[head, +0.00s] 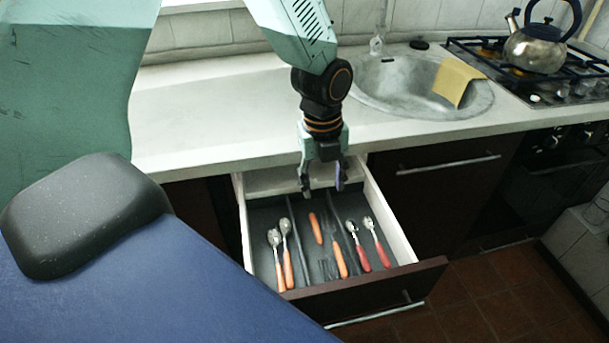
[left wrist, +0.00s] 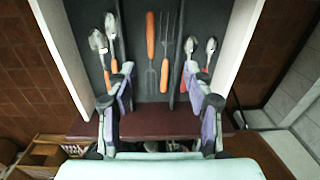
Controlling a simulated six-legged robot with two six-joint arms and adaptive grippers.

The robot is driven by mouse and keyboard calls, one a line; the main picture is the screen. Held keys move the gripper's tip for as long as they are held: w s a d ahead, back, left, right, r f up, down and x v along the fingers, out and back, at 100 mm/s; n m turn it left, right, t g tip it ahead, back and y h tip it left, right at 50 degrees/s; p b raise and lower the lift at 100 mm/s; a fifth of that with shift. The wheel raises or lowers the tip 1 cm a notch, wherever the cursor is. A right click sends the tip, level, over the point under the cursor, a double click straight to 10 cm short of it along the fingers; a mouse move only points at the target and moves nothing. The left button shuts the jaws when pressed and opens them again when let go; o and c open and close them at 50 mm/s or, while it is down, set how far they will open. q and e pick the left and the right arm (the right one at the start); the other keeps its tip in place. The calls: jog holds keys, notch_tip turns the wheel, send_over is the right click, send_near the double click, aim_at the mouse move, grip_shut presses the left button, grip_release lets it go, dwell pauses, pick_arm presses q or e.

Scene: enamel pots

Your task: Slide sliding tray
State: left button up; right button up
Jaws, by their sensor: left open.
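The sliding tray looks to be the pulled-out drawer (head: 380,290) under the counter, with white side walls, a dark front and a bar handle (head: 376,313). Its dark divided insert (head: 262,222) holds spoons and forks with orange and red handles. The drawer front also shows in the left wrist view (left wrist: 158,122). My left gripper (head: 322,188) is open and empty, pointing down over the rear part of the drawer. In the left wrist view the open fingers (left wrist: 158,78) overlap the forks and drawer front; contact cannot be told. My right gripper is not in view.
The white countertop (head: 220,115) lies behind and above the drawer. A sink (head: 395,90) with a yellow cloth (head: 455,80) and a stove with a kettle (head: 535,48) are at the right. A closed dark cabinet front (head: 440,190) adjoins the drawer. Tiled floor (head: 500,300) is free at the lower right.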

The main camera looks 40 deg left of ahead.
pick_arm(q)
jog(key=o, duration=0.3)
jog(key=w+a+n, duration=0.1)
jog(key=n, duration=0.1)
jog(key=w+a+r+n, duration=0.1)
jog(key=n, duration=0.2)
jog(key=w+a+n, duration=0.1)
jog(key=w+n, duration=0.1)
jog(key=shift+r+n+b, duration=0.15)
jog(key=shift+n+b, duration=0.15)
jog(key=w+a+r+n, duration=0.1)
jog(key=a+r+n, duration=0.15)
jog(key=n, duration=1.15)
jog(key=w+a+r+n, duration=0.1)
jog(key=a+n, duration=0.2)
jog(key=n, duration=1.1)
notch_tip(320, 180, down, 12)
jog(key=b, duration=0.4)
jog(key=shift+s+d, duration=0.15)
jog(key=shift+r, duration=0.1)
jog(key=shift+c, duration=0.3)
grip_shut()
